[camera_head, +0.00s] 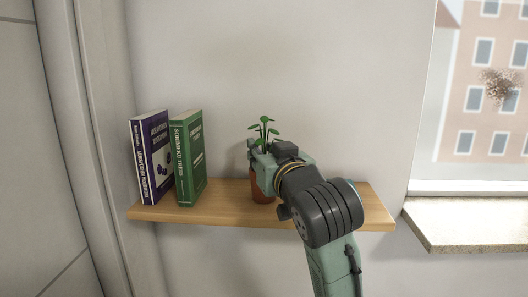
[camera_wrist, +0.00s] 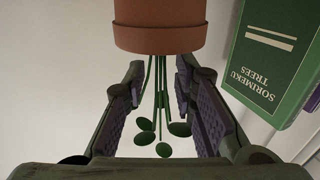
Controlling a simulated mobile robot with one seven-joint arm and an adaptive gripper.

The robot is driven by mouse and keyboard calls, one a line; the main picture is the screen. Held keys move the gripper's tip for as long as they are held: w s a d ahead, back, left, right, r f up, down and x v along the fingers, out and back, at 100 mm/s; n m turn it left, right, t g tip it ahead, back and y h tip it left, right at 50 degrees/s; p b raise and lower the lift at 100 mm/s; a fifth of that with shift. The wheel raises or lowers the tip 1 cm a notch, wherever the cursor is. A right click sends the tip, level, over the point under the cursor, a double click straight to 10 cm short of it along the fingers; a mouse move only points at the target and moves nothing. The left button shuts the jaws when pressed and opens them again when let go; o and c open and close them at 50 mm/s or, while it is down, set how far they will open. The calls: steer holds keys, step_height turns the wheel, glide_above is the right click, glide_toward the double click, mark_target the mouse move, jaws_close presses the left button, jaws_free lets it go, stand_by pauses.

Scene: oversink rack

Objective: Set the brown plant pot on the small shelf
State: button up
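The brown plant pot (camera_head: 262,189) appears to stand upright on the small wooden shelf (camera_head: 225,212), right of the books. Its green plant (camera_head: 263,131) shows above my gripper (camera_head: 263,164), which hides the pot's upper part. In the wrist view the picture is inverted: the pot (camera_wrist: 160,38) is at the top and the stems hang down. My gripper (camera_wrist: 158,92) is open, its two fingers on either side of the stems with gaps between. The fingers do not visibly touch the pot.
A purple book (camera_head: 152,158) and a green book (camera_head: 188,158) stand on the shelf's left part. The green book (camera_wrist: 272,55) is also near the fingers in the wrist view. A window sill (camera_head: 470,222) lies to the right. The shelf's right end is partly behind my arm.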

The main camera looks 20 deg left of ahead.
steer(key=b+v, duration=0.2)
steer(key=v, duration=1)
steer(key=shift+r, duration=0.15)
